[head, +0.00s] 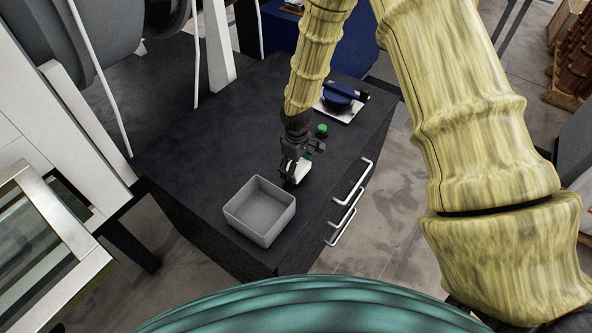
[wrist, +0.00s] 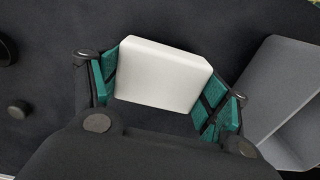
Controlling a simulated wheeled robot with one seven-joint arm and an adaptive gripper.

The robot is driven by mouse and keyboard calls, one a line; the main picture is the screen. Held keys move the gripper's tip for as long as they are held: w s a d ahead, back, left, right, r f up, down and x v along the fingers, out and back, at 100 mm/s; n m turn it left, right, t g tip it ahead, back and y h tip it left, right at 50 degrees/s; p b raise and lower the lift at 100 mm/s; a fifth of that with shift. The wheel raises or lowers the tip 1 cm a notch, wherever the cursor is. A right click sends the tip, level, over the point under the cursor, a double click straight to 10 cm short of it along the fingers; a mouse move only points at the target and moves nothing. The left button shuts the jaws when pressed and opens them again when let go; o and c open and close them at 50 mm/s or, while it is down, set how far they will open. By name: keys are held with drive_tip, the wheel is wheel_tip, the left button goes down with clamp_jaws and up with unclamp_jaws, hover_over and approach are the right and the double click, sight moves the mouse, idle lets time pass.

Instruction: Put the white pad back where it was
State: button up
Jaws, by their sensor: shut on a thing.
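The white pad (wrist: 162,76) is a small pale block with rounded edges, held between the green-lined fingers of my gripper (wrist: 165,95) in the wrist view. In the head view my gripper (head: 293,172) points down over the dark cabinet top, and the white pad (head: 300,172) shows partly behind the fingers. The pad is just behind and to the right of the grey bin. I cannot tell whether it touches the cabinet top.
An open, empty grey bin (head: 260,237) stands on the dark cabinet top (head: 190,160); it also shows at the right of the wrist view (wrist: 285,100). A green button (head: 321,130) and a blue round device on a white plate (head: 338,99) are behind. The cabinet top's left part is clear.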

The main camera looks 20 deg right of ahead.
drive_tip(key=shift+s+f, duration=0.2)
drive_tip(key=shift+f, duration=0.15)
drive_tip(key=shift+s+f, duration=0.3)
drive_tip(key=shift+s, duration=0.1)
drive_tip(key=shift+w+f, duration=0.25)
drive_tip(key=shift+f, duration=0.1)
drive_tip(key=o, duration=0.8)
drive_tip(key=shift+w, duration=0.1)
drive_tip(key=shift+o, duration=1.4)
drive_tip(key=shift+s+r, duration=0.15)
drive_tip(key=shift+s, duration=0.05)
drive_tip(key=shift+w, duration=0.1)
drive_tip(key=shift+r+b, duration=1.25)
drive_tip(key=shift+r, duration=4.7)
